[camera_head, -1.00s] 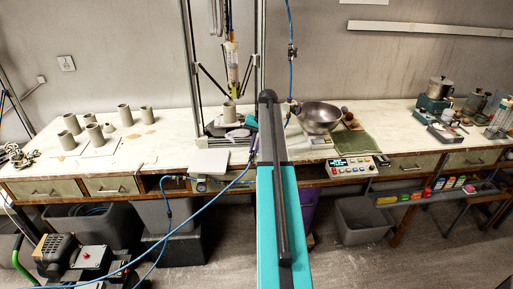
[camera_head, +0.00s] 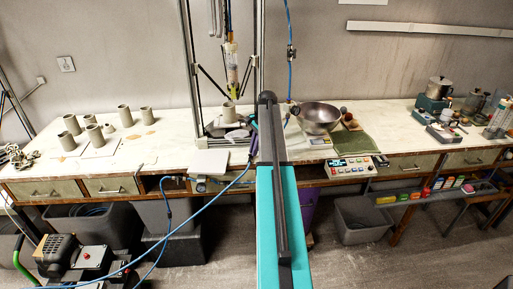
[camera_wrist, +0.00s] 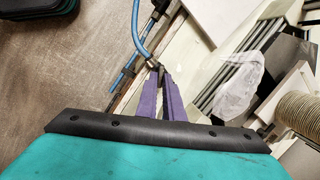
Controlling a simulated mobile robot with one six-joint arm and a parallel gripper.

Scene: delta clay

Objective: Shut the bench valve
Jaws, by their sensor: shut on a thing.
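In the wrist view, my gripper (camera_wrist: 158,72) has two purple fingers that come together at their tips. The tips are closed on a small metal fitting, which I take to be the bench valve (camera_wrist: 153,63), at the end of a blue hose (camera_wrist: 136,32). The fingers cover most of it, so its handle position cannot be read. A blue hose (camera_head: 222,188) runs up to the bench edge beside the arm there.
The pale workbench (camera_head: 180,133) carries several clay cylinders at left. A metal bowl (camera_head: 319,115) and a control box (camera_head: 350,168) stand right of my arm. A translucent bag-like thing (camera_wrist: 238,88) lies near my fingers. A vertical blue hose (camera_head: 289,75) hangs behind.

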